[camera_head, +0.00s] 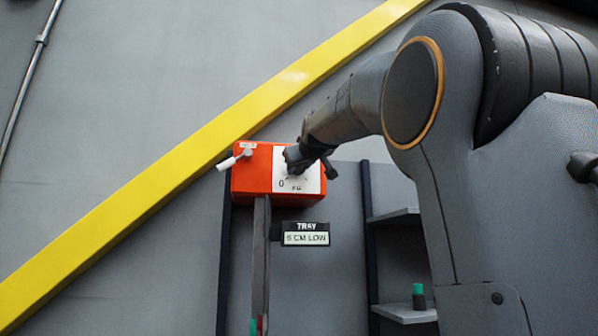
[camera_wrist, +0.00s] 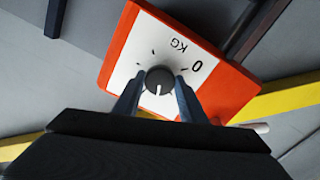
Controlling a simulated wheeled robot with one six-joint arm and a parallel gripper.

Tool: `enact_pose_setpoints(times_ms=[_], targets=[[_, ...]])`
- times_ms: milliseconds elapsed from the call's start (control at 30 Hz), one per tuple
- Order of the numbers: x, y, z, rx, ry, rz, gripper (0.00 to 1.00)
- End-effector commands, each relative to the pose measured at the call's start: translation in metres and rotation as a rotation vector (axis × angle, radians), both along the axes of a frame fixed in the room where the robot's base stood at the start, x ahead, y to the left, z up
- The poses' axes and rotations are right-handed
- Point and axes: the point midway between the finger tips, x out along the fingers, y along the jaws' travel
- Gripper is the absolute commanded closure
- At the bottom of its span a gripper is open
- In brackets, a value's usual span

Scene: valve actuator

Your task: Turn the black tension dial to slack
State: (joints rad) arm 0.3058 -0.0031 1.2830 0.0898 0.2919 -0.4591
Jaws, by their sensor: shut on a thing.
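The black tension dial (camera_wrist: 160,80) is a round knob with a white pointer line. It sits on a white scale plate (camera_head: 315,183) marked "0" and "KG", on the front of an orange box (camera_head: 252,177). The plate also shows in the wrist view with short tick marks around the dial. My gripper (camera_wrist: 158,88) is shut on the dial, with one finger on each side of it. In the wrist view the pointer line runs toward the bottom of the picture. In the head view my gripper (camera_head: 300,170) hides the dial. No slack label is readable.
A white lever (camera_head: 232,161) sticks out at the box's left. The box stands on a grey post (camera_head: 261,260), with a sign (camera_head: 306,234) reading "TRAY 5 CM LOW" beside it. A yellow beam (camera_head: 190,150) crosses behind. Shelves (camera_head: 403,312) at right hold a green-capped bottle (camera_head: 418,296).

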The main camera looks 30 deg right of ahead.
Motion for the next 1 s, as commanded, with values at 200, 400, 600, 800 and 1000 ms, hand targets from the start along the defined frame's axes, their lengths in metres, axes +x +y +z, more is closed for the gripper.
enact_pose_setpoints(times_ms=[200,400,600,800,1000], targets=[[0.0004,-0.0004,-0.0011,-0.197,0.056,-0.001,0.85],[0.0002,-0.0007,-0.0008,-0.380,0.109,-0.001,0.85],[0.0001,-0.0009,-0.0007,-0.562,0.163,0.000,0.85],[-0.0002,-0.0009,0.0000,-0.745,0.214,-0.001,0.85],[-0.0002,-0.0010,0.0002,-0.927,0.267,0.000,0.85]])
